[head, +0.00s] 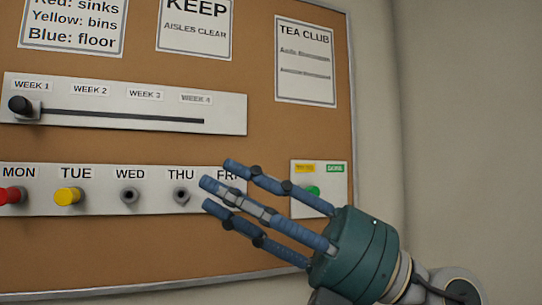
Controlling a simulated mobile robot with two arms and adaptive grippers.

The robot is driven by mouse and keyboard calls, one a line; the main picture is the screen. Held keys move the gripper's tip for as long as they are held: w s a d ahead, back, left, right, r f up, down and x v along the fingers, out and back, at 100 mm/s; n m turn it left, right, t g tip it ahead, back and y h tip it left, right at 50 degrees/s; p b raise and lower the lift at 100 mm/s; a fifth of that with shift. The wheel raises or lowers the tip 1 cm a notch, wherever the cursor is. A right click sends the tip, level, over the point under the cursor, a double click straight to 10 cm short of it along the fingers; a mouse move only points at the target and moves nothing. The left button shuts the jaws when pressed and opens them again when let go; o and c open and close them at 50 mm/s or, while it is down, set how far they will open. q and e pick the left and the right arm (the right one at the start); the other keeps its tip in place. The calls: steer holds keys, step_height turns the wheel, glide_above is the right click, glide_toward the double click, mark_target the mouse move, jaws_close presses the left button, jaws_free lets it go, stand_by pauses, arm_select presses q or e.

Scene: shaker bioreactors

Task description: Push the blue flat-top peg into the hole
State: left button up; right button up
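My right gripper (214,184) reaches in from the lower right, in front of the lower strip. Its blue fingers point up and left, straight, with their tips apart and nothing seen between them. The lower strip (100,207) is a white day board with a hole (129,195) under WED and another hole (181,195) under THU, just left of the fingertips. The spot under FRI is hidden behind the fingers. I can make out no blue flat-top peg. My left gripper is not in view.
A red peg (12,196) sits under MON and a yellow peg (69,197) under TUE. Above is a week slider with a black knob (21,105) at its left end. A small panel with a green button (313,191) is partly behind my fingers. Paper notices fill the corkboard's top.

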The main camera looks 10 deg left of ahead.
steer(key=s+a+n+h, duration=0.3)
steer(key=s+a+h, duration=0.1)
steer(key=m+t+h, duration=0.4)
steer(key=t+h, duration=0.7)
steer(key=t, duration=0.1)
glide_toward(236, 189)
steer(key=shift+p+x, duration=2.6)
steer(key=shift+x, duration=2.2)
steer(key=shift+d+f, duration=0.1)
steer(key=shift+s, duration=0.1)
jaws_close()
steer(key=shift+t, duration=0.3)
